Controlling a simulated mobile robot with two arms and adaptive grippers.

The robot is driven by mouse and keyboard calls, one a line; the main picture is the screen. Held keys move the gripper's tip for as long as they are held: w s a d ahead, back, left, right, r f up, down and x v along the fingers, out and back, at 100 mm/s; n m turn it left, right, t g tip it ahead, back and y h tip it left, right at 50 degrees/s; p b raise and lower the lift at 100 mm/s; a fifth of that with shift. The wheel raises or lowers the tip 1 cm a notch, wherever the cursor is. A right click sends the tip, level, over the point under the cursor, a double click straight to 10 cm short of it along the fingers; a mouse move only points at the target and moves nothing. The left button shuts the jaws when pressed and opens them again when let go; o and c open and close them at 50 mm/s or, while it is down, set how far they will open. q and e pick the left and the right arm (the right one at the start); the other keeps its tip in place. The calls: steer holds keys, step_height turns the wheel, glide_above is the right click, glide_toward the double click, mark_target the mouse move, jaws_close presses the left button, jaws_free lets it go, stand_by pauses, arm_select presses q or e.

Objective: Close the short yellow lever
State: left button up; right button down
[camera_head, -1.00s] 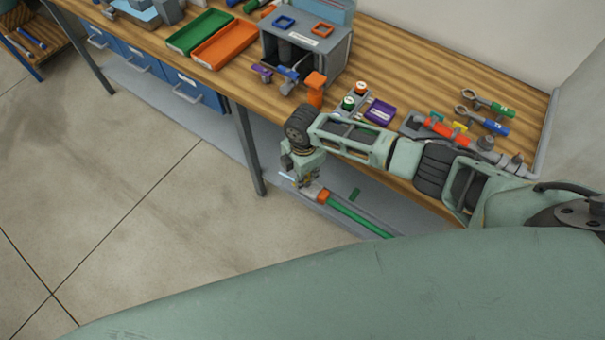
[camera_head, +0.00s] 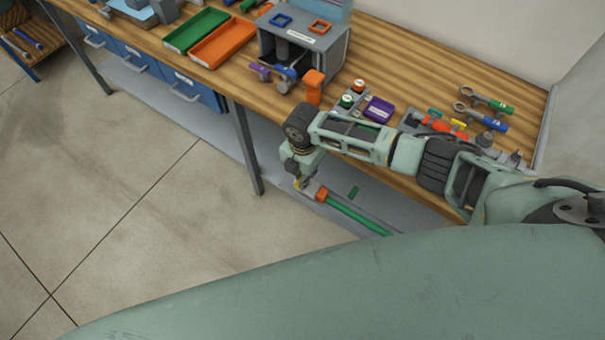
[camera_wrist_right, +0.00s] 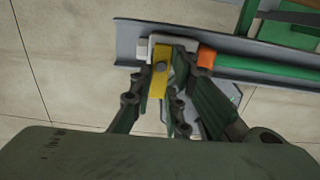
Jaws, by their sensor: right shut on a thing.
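The short yellow lever (camera_wrist_right: 160,72) shows in the right wrist view, on a pale valve body (camera_wrist_right: 185,43) at the end of a green pipe with an orange collar (camera_wrist_right: 206,57). My right gripper (camera_wrist_right: 168,95) has its fingers on both sides of the lever and is shut on it. In the head view my right gripper (camera_head: 302,182) reaches down beside the bench's front edge, at the left end of the green pipe (camera_head: 355,215). The lever is mostly hidden there by the gripper. My left gripper is not in view.
The wooden bench (camera_head: 400,85) holds a grey box (camera_head: 305,45), an orange tray (camera_head: 225,43), a green tray (camera_head: 195,30) and several tools at the right. A bench leg (camera_head: 247,150) stands left of my gripper. The floor in front is clear.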

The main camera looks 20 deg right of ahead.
steer(key=c, duration=1.7)
jaws_free()
step_height(320, 180, up, 12)
steer(key=shift+r, duration=0.1)
